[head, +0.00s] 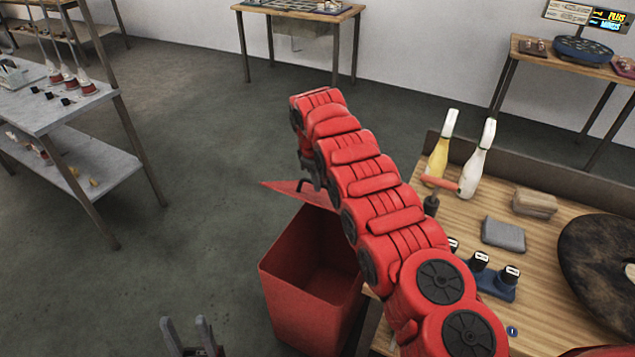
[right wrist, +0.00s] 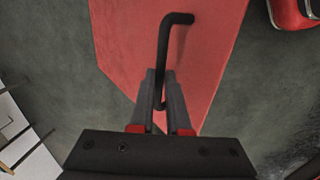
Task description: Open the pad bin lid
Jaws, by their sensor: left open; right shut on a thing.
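The red pad bin (head: 293,303) stands on the floor at the left end of the wooden table, and its dark inside is visible from above. Its red lid (head: 290,190) is raised at the far side of the opening; the lid also fills much of the right wrist view (right wrist: 125,50). My right gripper (right wrist: 161,95) is shut on the black bent handle (right wrist: 163,55) of the lid. In the head view my right arm hides part of the lid and bin. My left gripper (head: 192,328) is open and empty at the bottom edge, left of the bin.
The wooden table (head: 545,290) at the right holds yellow and white bottles (head: 476,160), grey and tan pads (head: 503,234), a blue rack (head: 492,283) and a dark round disc (head: 605,265). A grey shelf (head: 75,110) stands at the left. The floor (head: 185,200) between is clear.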

